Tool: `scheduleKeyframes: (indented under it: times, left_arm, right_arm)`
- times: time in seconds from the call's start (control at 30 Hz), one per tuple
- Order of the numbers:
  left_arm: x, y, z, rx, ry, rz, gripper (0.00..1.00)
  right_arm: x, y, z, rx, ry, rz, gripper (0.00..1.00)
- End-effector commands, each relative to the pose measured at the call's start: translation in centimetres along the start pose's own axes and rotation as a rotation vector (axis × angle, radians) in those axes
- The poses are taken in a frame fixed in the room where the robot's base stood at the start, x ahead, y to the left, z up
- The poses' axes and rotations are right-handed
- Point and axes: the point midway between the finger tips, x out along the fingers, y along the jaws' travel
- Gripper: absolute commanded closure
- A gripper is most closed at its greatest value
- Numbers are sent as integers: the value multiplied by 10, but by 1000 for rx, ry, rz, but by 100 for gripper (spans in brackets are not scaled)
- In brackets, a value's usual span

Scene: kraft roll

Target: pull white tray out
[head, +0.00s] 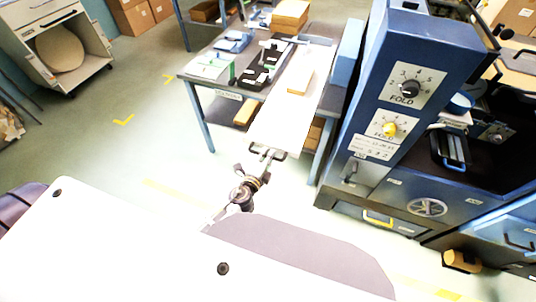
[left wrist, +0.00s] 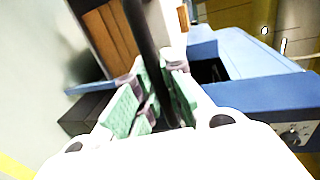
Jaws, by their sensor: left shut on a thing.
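The white tray (head: 283,118) is a long pale board at the side of the grey workbench, next to the blue machine. A tan flat block (head: 300,80) lies on it. A dark handle (head: 281,156) is at its near end. My left gripper (head: 264,160) is at this handle and shut on it. In the left wrist view the dark handle bar (left wrist: 146,50) runs between the green finger pads of my left gripper (left wrist: 155,100). The gripper hides part of the handle. My right gripper is in neither view.
The tall blue machine (head: 425,50) with FOLD dials stands close at the tray's right. The workbench (head: 203,92) holds black trays and boxes at the left. A grey cabinet (head: 30,30) is far left. Open floor (head: 130,150) lies left of the bench.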

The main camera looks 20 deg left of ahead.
Motion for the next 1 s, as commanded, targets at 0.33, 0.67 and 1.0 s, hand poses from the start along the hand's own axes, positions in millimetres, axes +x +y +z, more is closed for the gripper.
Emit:
scheduleKeyframes:
  times: [0.33,0.67,1.0]
  left_arm:
    - [0,1,0,0,1,1,82]
    - [0,0,0,0,0,0,66]
    - [-5,0,0,0,0,1,66]
  right_arm:
    - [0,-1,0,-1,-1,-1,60]
    - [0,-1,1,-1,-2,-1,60]
    - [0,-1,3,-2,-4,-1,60]
